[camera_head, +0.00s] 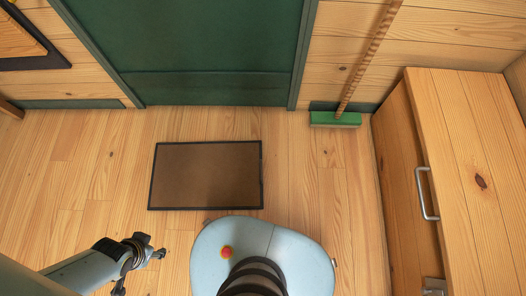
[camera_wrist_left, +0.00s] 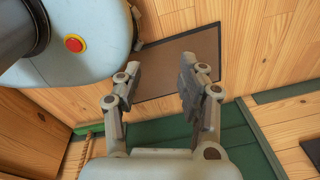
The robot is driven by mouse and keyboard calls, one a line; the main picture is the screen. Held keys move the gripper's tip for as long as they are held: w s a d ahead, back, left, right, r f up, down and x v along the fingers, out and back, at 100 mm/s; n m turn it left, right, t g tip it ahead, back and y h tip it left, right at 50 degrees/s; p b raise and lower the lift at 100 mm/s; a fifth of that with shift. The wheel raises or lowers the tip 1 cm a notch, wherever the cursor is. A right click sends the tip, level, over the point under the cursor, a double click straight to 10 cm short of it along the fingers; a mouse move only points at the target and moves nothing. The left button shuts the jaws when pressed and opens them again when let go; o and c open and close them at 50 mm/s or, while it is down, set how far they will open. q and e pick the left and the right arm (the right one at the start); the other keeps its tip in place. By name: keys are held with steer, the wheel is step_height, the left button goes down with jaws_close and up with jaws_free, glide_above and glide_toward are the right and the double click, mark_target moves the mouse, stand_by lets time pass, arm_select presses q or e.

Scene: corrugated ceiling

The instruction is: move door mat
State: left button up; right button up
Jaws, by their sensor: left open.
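The door mat (camera_head: 205,175) is a brown rectangle with a dark border. It lies flat on the wood floor in front of the green door, just beyond my base. My left gripper (camera_head: 139,272) is open and empty in the head view, at the lower left, to the near left of the mat and apart from it. In the left wrist view the two fingers of my left gripper (camera_wrist_left: 160,64) are spread, with the mat (camera_wrist_left: 174,66) seen behind them. Part of the mat is hidden there by my base and the fingers. My right gripper is not in view.
A green door (camera_head: 205,50) stands behind the mat. A broom with a green head (camera_head: 335,119) leans on the wall to the right. A wooden cabinet (camera_head: 480,160) with a metal handle (camera_head: 426,193) fills the right side. Floor left of the mat is clear.

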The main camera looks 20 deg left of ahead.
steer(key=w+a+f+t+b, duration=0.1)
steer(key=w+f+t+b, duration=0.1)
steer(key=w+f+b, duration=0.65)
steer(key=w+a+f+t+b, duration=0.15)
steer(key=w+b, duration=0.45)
steer(key=b, duration=0.7)
arm_select(q)
steer(key=w+d+f+n+h+b, duration=0.1)
steer(key=w+d+f+b, duration=0.4)
steer(key=w+f, duration=0.4)
steer(key=w+d+f+n+h+b, duration=0.1)
steer(key=w+d+f+b, duration=0.5)
steer(key=w, duration=0.9)
steer(key=w+d+f+n+b, duration=0.2)
steer(key=w+d+f+b, duration=0.3)
steer(key=w+f+b, duration=0.3)
steer(key=w+f, duration=0.4)
steer(key=w, duration=0.1)
steer(key=shift+d+f+h, duration=0.3)
steer(key=shift+f+h, duration=0.05)
steer(key=shift+h, duration=0.05)
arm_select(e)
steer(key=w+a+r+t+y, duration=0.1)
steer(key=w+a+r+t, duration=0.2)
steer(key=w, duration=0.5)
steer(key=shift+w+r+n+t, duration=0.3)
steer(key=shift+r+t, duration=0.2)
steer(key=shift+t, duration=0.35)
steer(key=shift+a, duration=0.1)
